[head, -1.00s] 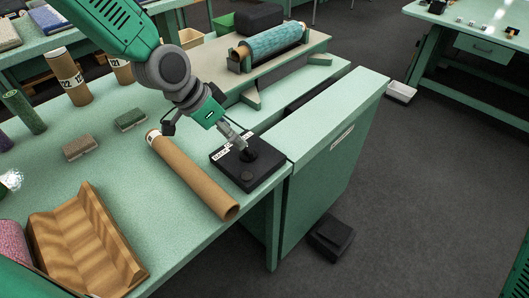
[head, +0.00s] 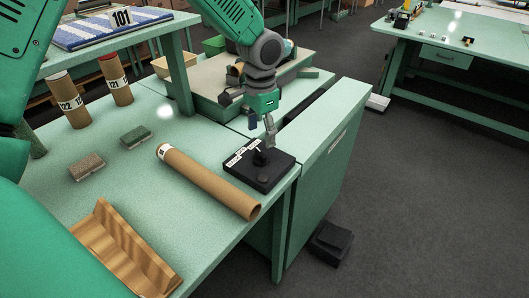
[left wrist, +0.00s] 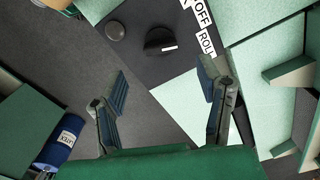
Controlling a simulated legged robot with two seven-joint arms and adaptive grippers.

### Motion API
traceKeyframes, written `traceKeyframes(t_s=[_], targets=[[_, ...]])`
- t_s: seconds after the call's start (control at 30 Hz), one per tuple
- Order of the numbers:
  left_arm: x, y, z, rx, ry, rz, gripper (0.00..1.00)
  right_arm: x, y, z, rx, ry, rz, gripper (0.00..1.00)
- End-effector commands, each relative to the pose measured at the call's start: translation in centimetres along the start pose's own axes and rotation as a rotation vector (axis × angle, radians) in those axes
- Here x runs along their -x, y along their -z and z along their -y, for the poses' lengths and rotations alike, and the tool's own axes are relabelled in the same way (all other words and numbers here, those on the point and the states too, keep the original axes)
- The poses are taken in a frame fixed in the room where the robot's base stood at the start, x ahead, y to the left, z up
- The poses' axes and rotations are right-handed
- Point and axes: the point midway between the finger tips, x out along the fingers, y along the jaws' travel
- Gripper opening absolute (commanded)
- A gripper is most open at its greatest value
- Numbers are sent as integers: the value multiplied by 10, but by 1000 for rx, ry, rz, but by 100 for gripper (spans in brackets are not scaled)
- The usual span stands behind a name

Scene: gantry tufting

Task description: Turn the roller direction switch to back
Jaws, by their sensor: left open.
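The black control box (head: 262,178) sits at the near right corner of the green table. On it stands a dark switch knob (head: 260,157), partly behind a finger. In the left wrist view the knob (left wrist: 160,42) has a white pointer mark facing right, and a round dark button (left wrist: 115,31) lies to its left. White labels beside it read "OFF" and "ROLL", partly cut off. My left gripper (head: 262,128) is just above the box, pointing down. Its two fingers are spread and empty, with the knob ahead between them in the left wrist view (left wrist: 163,75). My right gripper is not seen.
A cardboard tube (head: 208,182) lies left of the box. A wooden cradle (head: 122,248) and two small brushes or blocks (head: 87,167) lie further left. Upright tubes (head: 68,99) stand behind. A green cabinet (head: 315,160) adjoins on the right.

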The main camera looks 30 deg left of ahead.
Motion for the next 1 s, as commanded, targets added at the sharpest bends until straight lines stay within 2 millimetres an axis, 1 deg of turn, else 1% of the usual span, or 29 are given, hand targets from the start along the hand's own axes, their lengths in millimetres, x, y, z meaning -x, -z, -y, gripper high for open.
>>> traceKeyframes(t_s=[0.03, 0.1, 0.2, 0.3, 0.5, 0.77, 0.87, 0.9, 0.93, 1.0], targets=[[-13, -1, 0, 2, -3, 4, 60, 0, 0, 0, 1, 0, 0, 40], [-26, -1, -1, 1, -1, 4, 60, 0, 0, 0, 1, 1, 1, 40], [-43, 0, -4, 1, 1, 5, 60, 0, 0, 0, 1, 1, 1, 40], [-55, 2, -6, -1, 4, 4, 60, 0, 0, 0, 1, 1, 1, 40], [-66, 3, -8, 0, 7, 2, 60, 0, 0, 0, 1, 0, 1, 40], [-68, 1, -2, 0, 2, 0, 60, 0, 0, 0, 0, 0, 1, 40], [-69, 0, -1, 0, 0, -1, 29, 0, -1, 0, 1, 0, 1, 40], [-69, 0, -1, 0, 0, -1, 15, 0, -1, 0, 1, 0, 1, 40], [-69, 0, -1, 0, 0, 0, 11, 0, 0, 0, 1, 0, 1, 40], [-69, 0, -2, 0, 1, 2, 11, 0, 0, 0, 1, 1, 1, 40]])
